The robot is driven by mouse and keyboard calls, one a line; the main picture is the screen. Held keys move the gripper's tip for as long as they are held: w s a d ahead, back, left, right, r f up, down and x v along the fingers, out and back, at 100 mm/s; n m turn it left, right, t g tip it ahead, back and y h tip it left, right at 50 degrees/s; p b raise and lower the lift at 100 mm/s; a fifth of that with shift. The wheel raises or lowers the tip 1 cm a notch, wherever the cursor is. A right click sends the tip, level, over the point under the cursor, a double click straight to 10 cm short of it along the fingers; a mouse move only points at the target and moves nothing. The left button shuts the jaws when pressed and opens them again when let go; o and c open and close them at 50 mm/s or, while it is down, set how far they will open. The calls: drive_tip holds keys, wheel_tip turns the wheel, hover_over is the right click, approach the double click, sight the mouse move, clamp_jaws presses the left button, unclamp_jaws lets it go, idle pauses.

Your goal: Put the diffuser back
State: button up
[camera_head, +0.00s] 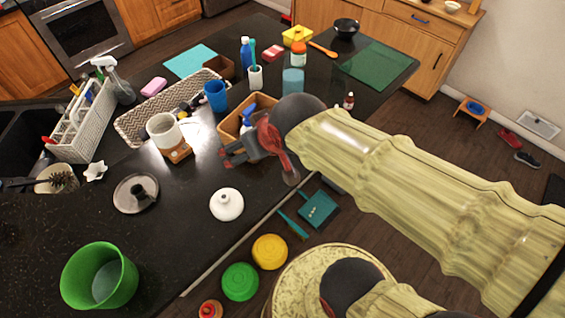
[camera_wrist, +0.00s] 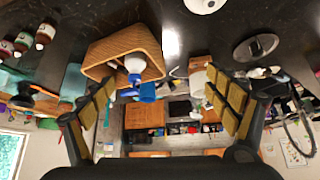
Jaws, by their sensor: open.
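A white, round-bodied piece with a narrow neck (camera_head: 226,204), probably the diffuser, stands on the dark counter near its front edge. Its white body shows at the top edge of the wrist view (camera_wrist: 205,4). My gripper (camera_head: 256,160) is open and empty, above the counter edge, up and right of the white piece in the head view. In the wrist view its two padded fingers are wide apart (camera_wrist: 162,102). A wooden box (camera_head: 233,122) lies just beyond the gripper; a white and blue bottle (camera_wrist: 135,68) is in it. My gripper hides part of the box.
A black-knobbed round lid (camera_head: 136,193), a white mug on a wooden stand (camera_head: 163,131) and a green bucket (camera_head: 99,276) stand on the counter. A blue cup (camera_head: 216,95) and small brown bottle (camera_head: 349,100) stand farther back. The counter between bucket and lid is clear.

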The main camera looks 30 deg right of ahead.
drive_tip(key=s+d+r+g, duration=0.1)
drive_tip(key=s+d, duration=0.1)
drive_tip(key=s, duration=0.7)
drive_tip(key=shift+s+d+r+m+g+h, duration=0.25)
drive_tip(key=shift+d+r+m+g+h, duration=0.05)
drive_tip(key=shift+m+g, duration=0.1)
drive_tip(key=shift+f, duration=0.1)
wheel_tip(320, 180, down, 10)
drive_tip(key=b, duration=1)
